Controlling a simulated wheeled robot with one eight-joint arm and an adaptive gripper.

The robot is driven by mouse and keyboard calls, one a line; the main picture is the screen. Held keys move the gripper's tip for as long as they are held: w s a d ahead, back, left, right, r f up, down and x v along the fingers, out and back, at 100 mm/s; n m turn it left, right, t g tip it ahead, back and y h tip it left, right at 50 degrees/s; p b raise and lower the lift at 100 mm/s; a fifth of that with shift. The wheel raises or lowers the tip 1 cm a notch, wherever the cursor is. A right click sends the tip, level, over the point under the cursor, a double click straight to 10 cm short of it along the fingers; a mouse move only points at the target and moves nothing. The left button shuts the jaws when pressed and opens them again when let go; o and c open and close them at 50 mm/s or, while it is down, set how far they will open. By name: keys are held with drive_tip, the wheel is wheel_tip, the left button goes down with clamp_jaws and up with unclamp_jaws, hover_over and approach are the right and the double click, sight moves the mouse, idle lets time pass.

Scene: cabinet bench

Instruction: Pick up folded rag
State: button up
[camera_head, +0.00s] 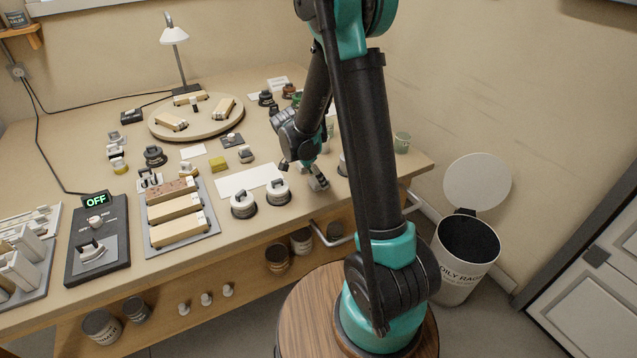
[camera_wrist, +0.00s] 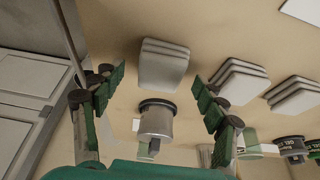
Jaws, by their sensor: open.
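In the wrist view a folded rag (camera_wrist: 163,65), a pale grey layered stack, lies on the tan surface, between and beyond my open fingertips. Two similar folded stacks lie to its right, one nearer (camera_wrist: 238,82) and one farther (camera_wrist: 293,98). My gripper (camera_wrist: 158,80) is open, with nothing between its fingers. In the head view my gripper (camera_head: 303,172) hangs low over the right part of the bench. I cannot make out the rags there; my arm covers part of that area.
A grey cylinder with a dark rim (camera_wrist: 156,120) stands close to the rag in the wrist view. White-topped knobbed weights (camera_head: 243,204) stand left of my gripper on the bench (camera_head: 80,150). An open-lidded bin (camera_head: 468,240) stands on the floor at right.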

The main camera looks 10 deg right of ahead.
drive_tip(key=shift+f, duration=0.1)
drive_tip(key=shift+c, duration=0.2)
drive_tip(key=c, duration=1)
wheel_tip(320, 180, up, 20)
